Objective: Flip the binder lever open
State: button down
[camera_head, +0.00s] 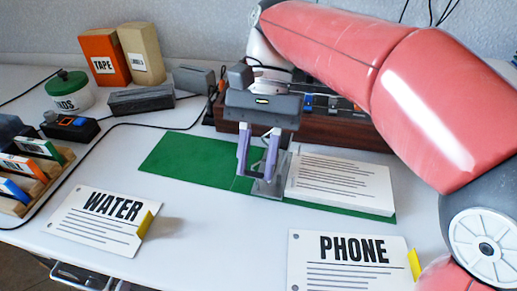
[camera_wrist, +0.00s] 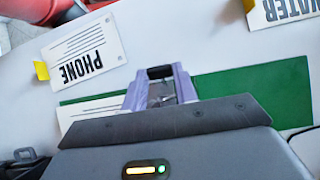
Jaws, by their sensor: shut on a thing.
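The open green binder (camera_head: 190,160) lies flat on the white desk, and it also shows in the wrist view (camera_wrist: 265,88). A stack of white printed paper (camera_head: 340,184) lies on its right half. The metal binder mechanism (camera_head: 272,188) stands at the paper's left edge. My gripper (camera_head: 256,172) points down over the mechanism, its purple fingers either side of the lever. In the wrist view my gripper (camera_wrist: 160,76) has a dark bar, seemingly the lever, between its fingertips. The fingers partly hide the lever, so its exact angle is unclear.
A WATER card (camera_head: 100,217) and a PHONE card (camera_head: 345,262) lie in front. A dark wooden rack (camera_head: 335,130) stands behind the binder. A grey stapler-like block (camera_head: 140,101) and a black cable lie left. Clear desk lies between the cards.

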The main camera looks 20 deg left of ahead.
jog(key=shift+w+g, duration=0.2)
jog(key=shift+g, duration=0.2)
jog(key=c, duration=1.1)
grip_release()
